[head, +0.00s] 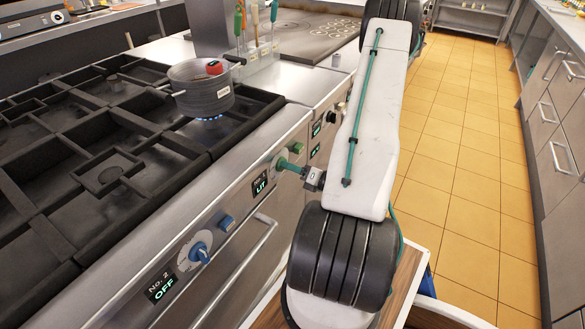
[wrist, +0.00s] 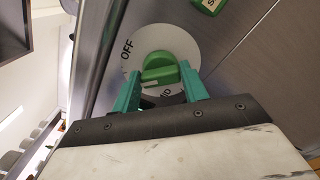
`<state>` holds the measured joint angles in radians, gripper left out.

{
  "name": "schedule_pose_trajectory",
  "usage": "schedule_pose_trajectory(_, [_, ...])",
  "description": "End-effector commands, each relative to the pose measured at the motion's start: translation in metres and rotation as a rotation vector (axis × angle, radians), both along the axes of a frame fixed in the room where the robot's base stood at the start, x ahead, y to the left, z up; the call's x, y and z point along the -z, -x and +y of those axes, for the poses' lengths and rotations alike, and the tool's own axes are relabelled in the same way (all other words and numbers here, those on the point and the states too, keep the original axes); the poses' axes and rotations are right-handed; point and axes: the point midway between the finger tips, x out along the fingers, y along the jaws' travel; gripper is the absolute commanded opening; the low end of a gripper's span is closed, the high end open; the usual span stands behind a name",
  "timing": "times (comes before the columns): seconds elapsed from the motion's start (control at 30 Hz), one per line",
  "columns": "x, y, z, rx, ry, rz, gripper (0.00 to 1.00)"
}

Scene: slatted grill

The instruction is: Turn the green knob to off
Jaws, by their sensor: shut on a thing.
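The green knob (wrist: 160,69) sits on a round white dial (wrist: 183,38) on the stove's front panel. My gripper (wrist: 161,78) has its two teal fingers on either side of the knob, shut on it. The word OFF is printed at the dial's left edge; other lettering below the knob is partly covered. A pale mark on the knob lies at its lower left, away from OFF. In the head view my gripper (head: 289,166) reaches the panel from the right and hides most of the knob. The display (head: 262,183) beside it reads LIT.
A grey pot (head: 203,95) stands on the grates above a blue flame (head: 209,118). A separate green piece (head: 296,147) is just beyond my gripper. An oven handle (head: 245,265) runs below. The tiled floor at right is clear.

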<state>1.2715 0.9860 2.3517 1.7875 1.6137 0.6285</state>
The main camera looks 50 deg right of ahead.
Motion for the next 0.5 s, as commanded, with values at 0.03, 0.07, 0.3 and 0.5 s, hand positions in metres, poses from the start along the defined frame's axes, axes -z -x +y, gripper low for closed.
schedule_pose_trajectory(0.03, [0.0004, 0.0002, -0.0001, 0.000, -0.042, 0.003, 0.21])
schedule_pose_trajectory(0.07, [0.0006, 0.0002, -0.0001, 0.000, -0.071, 0.006, 0.21])
schedule_pose_trajectory(0.3, [0.0014, 0.0001, -0.0007, 0.001, -0.298, 0.024, 0.21])
schedule_pose_trajectory(0.5, [0.0022, 0.0001, -0.0009, 0.001, -0.471, 0.038, 0.21])
